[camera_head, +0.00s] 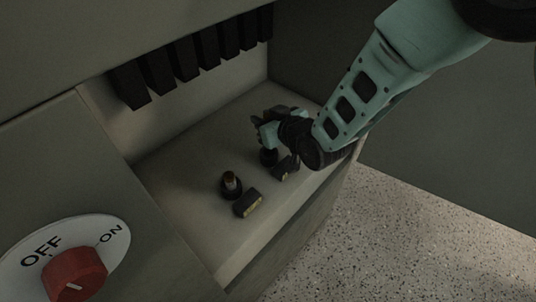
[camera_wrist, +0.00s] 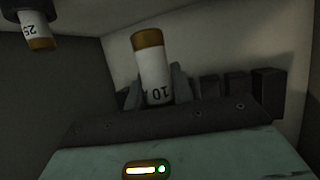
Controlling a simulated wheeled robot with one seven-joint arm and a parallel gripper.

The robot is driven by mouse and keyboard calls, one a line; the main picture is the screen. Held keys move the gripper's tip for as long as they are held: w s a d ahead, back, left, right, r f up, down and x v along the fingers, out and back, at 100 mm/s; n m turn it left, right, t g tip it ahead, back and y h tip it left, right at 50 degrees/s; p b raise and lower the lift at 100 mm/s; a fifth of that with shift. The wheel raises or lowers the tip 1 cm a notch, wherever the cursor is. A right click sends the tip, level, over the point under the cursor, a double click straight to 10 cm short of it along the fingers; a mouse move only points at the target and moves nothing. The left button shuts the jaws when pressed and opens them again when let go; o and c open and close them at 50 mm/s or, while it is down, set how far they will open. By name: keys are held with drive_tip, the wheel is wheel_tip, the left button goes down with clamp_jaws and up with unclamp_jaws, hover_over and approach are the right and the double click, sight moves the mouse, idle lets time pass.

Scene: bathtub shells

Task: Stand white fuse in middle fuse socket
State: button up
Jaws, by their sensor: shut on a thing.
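My gripper (camera_head: 264,132) is over the shelf inside the cabinet. In the wrist view my gripper (camera_wrist: 157,90) is shut on a white fuse (camera_wrist: 152,68) with a gold end cap and the number 10, which reads upside down. I cannot make out this fuse in the head view. A dark round socket (camera_head: 268,157) shows just below my gripper; the gap between them is unclear. A nearer socket (camera_head: 231,193) holds a fuse with a brass top (camera_head: 230,178). The wrist view shows a fuse marked 25 (camera_wrist: 37,30) in a dark holder at upper left. Any further socket is hidden by my arm.
A dark block with a yellow label (camera_head: 246,204) lies beside the nearer socket, and another dark block (camera_head: 285,167) is by my gripper. Several black breakers (camera_head: 157,70) hang on the back wall. A red knob (camera_head: 75,272) is at lower left. The shelf's left part is clear.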

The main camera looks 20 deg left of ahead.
wheel_tip(320, 180, down, 9)
idle(0.4)
drive_tip(key=shift+f, duration=0.15)
drive_tip(key=o, duration=1)
drive_tip(key=shift+d+r, duration=0.15)
drive_tip(key=shift+r, duration=0.1)
drive_tip(key=v, duration=1.1)
drive_tip(key=shift+s+d+r, duration=0.15)
drive_tip(key=shift+s+d, duration=0.05)
drive_tip(key=shift+d, duration=0.15)
